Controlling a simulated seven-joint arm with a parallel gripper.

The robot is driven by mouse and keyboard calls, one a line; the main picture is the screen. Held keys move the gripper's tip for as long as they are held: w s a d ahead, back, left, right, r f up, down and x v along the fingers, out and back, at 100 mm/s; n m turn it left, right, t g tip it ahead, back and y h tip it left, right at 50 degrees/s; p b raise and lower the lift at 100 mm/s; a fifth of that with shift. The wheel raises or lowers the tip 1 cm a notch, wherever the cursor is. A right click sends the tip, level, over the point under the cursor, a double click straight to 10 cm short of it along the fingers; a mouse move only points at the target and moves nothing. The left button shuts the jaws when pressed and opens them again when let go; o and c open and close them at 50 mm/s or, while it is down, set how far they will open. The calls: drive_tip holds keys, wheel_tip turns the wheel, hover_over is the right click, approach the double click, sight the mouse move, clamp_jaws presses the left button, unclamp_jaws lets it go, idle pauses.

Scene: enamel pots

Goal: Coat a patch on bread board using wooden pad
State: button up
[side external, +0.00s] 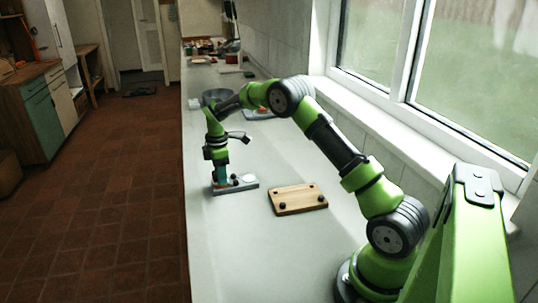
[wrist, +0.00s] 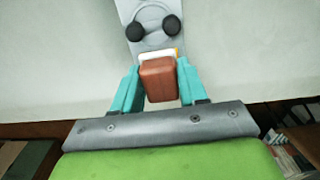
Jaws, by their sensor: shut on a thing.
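The bread board (side external: 298,197) lies flat on the counter, light wood with dark knobs near its corners; its top looks bare. My gripper (side external: 220,178) is down over the left end of a grey tray (side external: 248,184), to the left of the bread board. In the wrist view my gripper (wrist: 158,82) has its teal fingers closed on the wooden pad (wrist: 158,80), a reddish-brown block with a white and yellow edge at its far side. Whether the pad touches the tray is hidden.
The grey tray, also in the wrist view (wrist: 128,10), carries two dark knobs (wrist: 153,27) and a pale round patch (side external: 249,178). Counter around the bread board is clear.

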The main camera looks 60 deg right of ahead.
drive_tip(key=shift+f, duration=0.5)
idle(0.7)
drive_tip(key=shift+r, duration=3.55)
